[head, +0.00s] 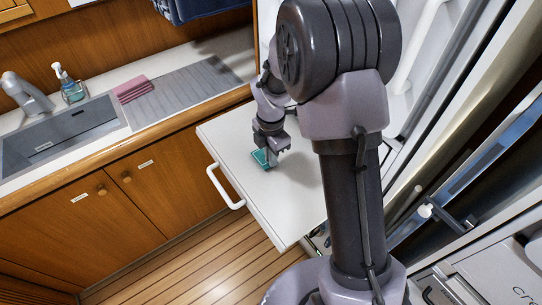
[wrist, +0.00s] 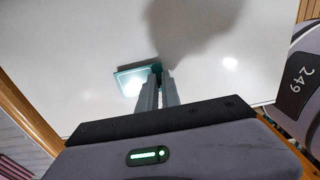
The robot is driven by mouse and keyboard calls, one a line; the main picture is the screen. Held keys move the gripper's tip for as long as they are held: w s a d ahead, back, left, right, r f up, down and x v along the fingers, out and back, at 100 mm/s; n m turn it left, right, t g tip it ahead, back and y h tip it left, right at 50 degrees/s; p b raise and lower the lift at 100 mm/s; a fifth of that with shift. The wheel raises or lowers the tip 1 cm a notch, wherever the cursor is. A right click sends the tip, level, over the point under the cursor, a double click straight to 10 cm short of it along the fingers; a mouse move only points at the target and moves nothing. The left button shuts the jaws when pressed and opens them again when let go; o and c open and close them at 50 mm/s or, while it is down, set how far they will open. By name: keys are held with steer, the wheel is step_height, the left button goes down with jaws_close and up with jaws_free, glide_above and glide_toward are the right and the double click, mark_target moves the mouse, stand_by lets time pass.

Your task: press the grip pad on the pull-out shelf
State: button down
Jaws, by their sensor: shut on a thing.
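The pull-out shelf (head: 225,141) is a white board, extended, with a white handle on its front-left edge. It also fills the wrist view (wrist: 60,60) as a pale surface. The grip pad (head: 260,158) is a small teal square at the shelf's middle-left. In the wrist view the pad (wrist: 130,79) shows a bright glare, with its right edge at the fingertips. My gripper (head: 270,163) points down at the shelf and is shut on the pad's edge; its fingers also show in the wrist view (wrist: 158,72). I cannot tell whether the pad touches the shelf.
A counter with a sink (head: 70,135), a soap bottle (head: 70,85), a folded pink cloth (head: 132,89) and a grey drainer (head: 195,88) lies left. Wooden cabinets (head: 95,210) stand below it. The shelf around the pad is clear.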

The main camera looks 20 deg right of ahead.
steer(key=shift+f+b, duration=0.3)
steer(key=shift+f, duration=0.2)
stand_by(0.3)
stand_by(0.4)
steer(key=c, duration=1.8)
jaws_free()
steer(key=shift+o, duration=0.2)
step_height(320, 180, up, 3)
steer(key=p, duration=0.3)
steer(key=shift+r, duration=0.1)
steer(key=shift+o, duration=0.4)
